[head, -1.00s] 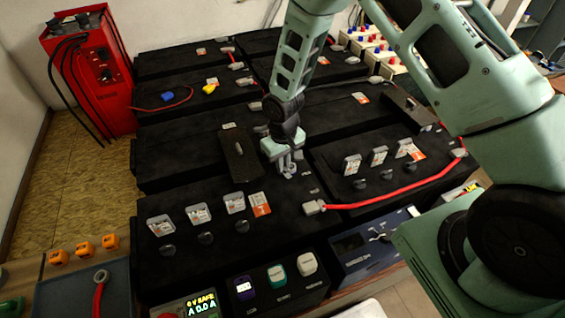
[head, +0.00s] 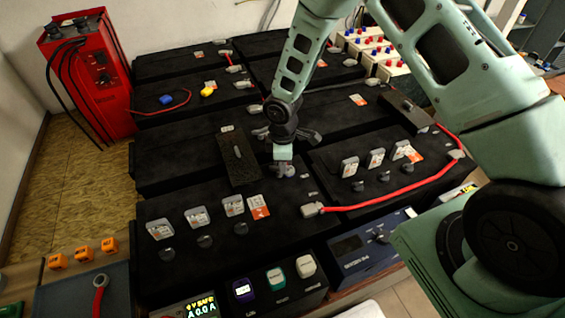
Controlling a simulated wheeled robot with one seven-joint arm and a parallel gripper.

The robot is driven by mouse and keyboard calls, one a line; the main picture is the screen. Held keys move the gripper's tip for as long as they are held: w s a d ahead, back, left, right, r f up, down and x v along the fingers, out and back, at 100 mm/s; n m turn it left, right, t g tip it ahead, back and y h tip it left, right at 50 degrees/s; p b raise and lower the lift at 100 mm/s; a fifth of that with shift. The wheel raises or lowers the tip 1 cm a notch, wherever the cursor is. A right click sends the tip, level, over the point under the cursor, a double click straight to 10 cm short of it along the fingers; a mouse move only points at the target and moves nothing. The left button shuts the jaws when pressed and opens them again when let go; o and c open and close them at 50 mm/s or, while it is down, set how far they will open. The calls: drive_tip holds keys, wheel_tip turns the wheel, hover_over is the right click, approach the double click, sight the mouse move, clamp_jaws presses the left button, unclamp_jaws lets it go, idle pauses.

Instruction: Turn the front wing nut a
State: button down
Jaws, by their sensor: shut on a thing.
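My gripper (head: 284,168) points straight down at the inner right end of the near-left black battery (head: 275,225). Its fingers are shut on a small grey piece, which I take to be the front wing nut a (head: 289,174). The fingers hide much of this piece, so its wings and exact angle cannot be made out. The gripper is seen almost edge-on, with dark wrist parts spread to either side above it.
A dark cover (head: 238,160) lies left of my gripper. A red cable (head: 385,201) runs right from a grey terminal clamp (head: 312,210). Several clear-lidded caps stand on both near batteries. A red charger (head: 90,80) stands at the back left.

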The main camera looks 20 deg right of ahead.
drive_tip(key=shift+w+n+p, duration=0.15)
drive_tip(key=shift+n+p, duration=0.05)
drive_tip(key=shift+n, duration=0.9)
drive_tip(key=shift+w+n+p, duration=0.1)
drive_tip(key=shift+n+p, duration=0.1)
drive_tip(key=shift+n, duration=0.9)
drive_tip(key=c, duration=1.5)
unclamp_jaws()
drive_tip(key=shift+r, duration=0.1)
wheel_tip(320, 180, up, 17)
drive_tip(key=shift+r+b, duration=0.15)
drive_tip(key=shift+b, duration=0.15)
